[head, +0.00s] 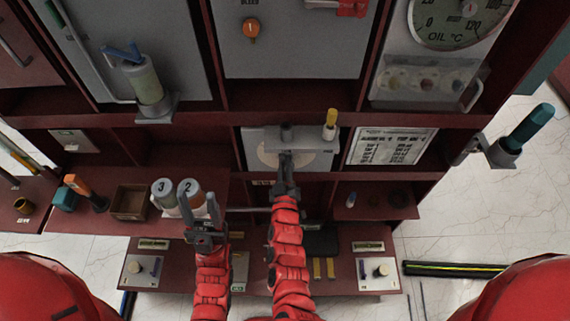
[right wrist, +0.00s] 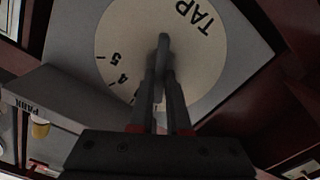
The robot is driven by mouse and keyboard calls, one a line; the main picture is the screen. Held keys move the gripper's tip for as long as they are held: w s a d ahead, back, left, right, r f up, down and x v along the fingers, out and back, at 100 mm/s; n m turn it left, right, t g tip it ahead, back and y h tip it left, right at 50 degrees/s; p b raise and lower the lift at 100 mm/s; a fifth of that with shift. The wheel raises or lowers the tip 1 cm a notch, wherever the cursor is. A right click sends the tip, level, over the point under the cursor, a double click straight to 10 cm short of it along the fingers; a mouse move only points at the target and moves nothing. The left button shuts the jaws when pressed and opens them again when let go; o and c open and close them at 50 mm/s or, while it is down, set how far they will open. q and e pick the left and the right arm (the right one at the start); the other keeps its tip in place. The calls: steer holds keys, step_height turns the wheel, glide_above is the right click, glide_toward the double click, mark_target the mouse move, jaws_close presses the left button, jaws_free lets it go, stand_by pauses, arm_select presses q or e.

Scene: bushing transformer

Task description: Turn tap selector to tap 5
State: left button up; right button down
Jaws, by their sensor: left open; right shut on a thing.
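The tap selector has a round cream dial plate (head: 268,153) on a grey panel in the middle of the head view. In the right wrist view its dial (right wrist: 118,40) shows the word TAP and the numbers 5 and 4; other numbers are hidden by my gripper. My right gripper (head: 286,163) is at the dial centre, shut on the grey selector handle (right wrist: 163,42), whose end shows beyond the fingers. I cannot tell which number the handle points at. My left gripper (head: 205,212) is open and empty, low and left of the selector, in front of the numbered bottles.
A yellow-topped pin (head: 330,118) stands at the panel's upper right. A grey part marked PARK (right wrist: 40,108) is left of the dial in the wrist view. Bottles 3 (head: 163,194) and 2 (head: 190,194) stand by my left gripper. A printed chart (head: 392,147) is to the right.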

steer(key=shift+m, duration=0.4)
steer(key=shift+d+f+m+b, duration=0.1)
steer(key=shift+d+m+b, duration=0.1)
steer(key=shift+m+b, duration=2.2)
steer(key=shift+d+f+m+b, duration=0.15)
steer(key=shift+m+b, duration=1.35)
steer(key=shift+m, duration=1.75)
steer(key=shift+d+r+m+b, duration=0.1)
steer(key=shift+d+m+b, duration=0.15)
steer(key=shift+m+b, duration=2.15)
steer(key=shift+m+p, duration=0.4)
steer(key=shift+m, duration=0.25)
steer(key=c, duration=0.9)
jaws_free()
